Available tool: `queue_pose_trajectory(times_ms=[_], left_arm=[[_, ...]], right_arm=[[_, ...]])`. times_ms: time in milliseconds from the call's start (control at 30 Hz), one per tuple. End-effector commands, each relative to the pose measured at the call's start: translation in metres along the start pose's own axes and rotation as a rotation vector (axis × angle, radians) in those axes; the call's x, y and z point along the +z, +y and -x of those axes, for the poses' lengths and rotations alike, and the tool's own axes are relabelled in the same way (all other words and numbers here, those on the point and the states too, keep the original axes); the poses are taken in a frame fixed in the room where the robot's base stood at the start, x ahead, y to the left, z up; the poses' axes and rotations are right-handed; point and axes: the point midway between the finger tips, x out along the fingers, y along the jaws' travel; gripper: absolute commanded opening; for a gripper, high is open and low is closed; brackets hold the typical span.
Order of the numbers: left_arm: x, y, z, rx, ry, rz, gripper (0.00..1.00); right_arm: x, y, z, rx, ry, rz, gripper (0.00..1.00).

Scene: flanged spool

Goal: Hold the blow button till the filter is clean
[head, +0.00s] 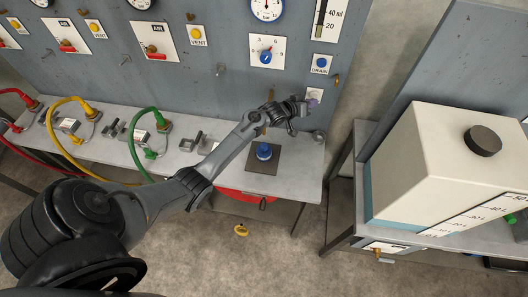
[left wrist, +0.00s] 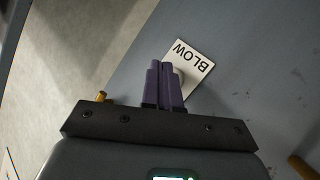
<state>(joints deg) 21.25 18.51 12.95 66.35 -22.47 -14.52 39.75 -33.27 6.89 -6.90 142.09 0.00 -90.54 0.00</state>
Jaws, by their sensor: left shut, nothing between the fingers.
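The white BLOW plate (left wrist: 192,62) is on the grey panel in the left wrist view. In the head view a small pale plate (head: 315,94) sits at the panel's lower right, behind my left gripper (head: 308,104). My left gripper, with purple fingers (left wrist: 166,70), is shut and empty, its tips in front of the BLOW plate. A pale rounded edge shows just beside the fingertips; the rest of the button is hidden behind them. I cannot tell whether the tips touch or press it. I cannot make out the filter. My right gripper is not in view.
A blue DRAIN button (head: 321,62) and a blue dial knob (head: 266,57) sit higher on the panel. A blue knob (head: 264,151) on a dark plate stands on the bench under my arm. Colored hoses lie left. A large white tank (head: 425,150) stands right, across a gap.

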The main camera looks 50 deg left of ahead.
Motion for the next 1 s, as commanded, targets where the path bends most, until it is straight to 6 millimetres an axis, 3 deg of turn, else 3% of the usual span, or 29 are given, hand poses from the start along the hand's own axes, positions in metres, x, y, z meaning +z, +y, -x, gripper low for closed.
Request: queue_pose_trajectory(times_ms=[500, 1000], left_arm=[[0.018, 0.023, 0.029, 0.002, -0.002, 0.001, 0.00], [0.025, 0.025, 0.035, 0.000, 0.000, 0.000, 0.00]], right_arm=[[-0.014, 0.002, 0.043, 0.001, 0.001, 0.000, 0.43], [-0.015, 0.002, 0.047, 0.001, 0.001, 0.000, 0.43]])
